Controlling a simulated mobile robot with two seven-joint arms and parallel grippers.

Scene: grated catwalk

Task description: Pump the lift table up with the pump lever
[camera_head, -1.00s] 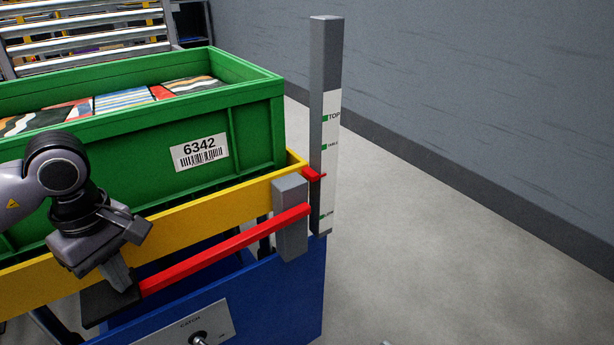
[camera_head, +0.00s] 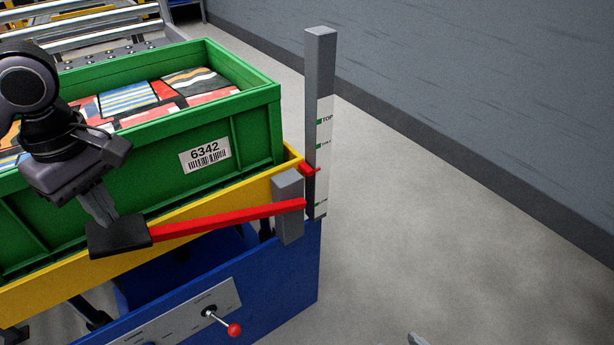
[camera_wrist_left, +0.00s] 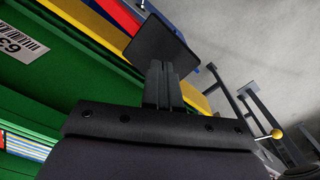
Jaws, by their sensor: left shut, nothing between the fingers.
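The red pump lever (camera_head: 225,219) runs left from a grey pivot block (camera_head: 288,205) and slopes slightly down to a flat black end pad (camera_head: 120,238). My left gripper (camera_head: 106,215) is shut and empty, its fingertips at the pad's upper edge. The wrist view also shows the pad (camera_wrist_left: 160,42) at the fingertips; whether they touch is unclear. The lift table's yellow top (camera_head: 215,205) carries a green crate (camera_head: 150,195) above the blue base (camera_head: 285,290). A red pointer (camera_head: 309,169) sits between the middle and lowest marks on the scale post (camera_head: 321,110).
A panel (camera_head: 180,318) on the blue base has a small red-knobbed catch lever (camera_head: 233,329). The crate holds several patterned items (camera_head: 125,98). A roller conveyor (camera_head: 85,30) stands behind. A grey wall (camera_head: 450,70) runs along the right, with clear floor (camera_head: 420,240) before it.

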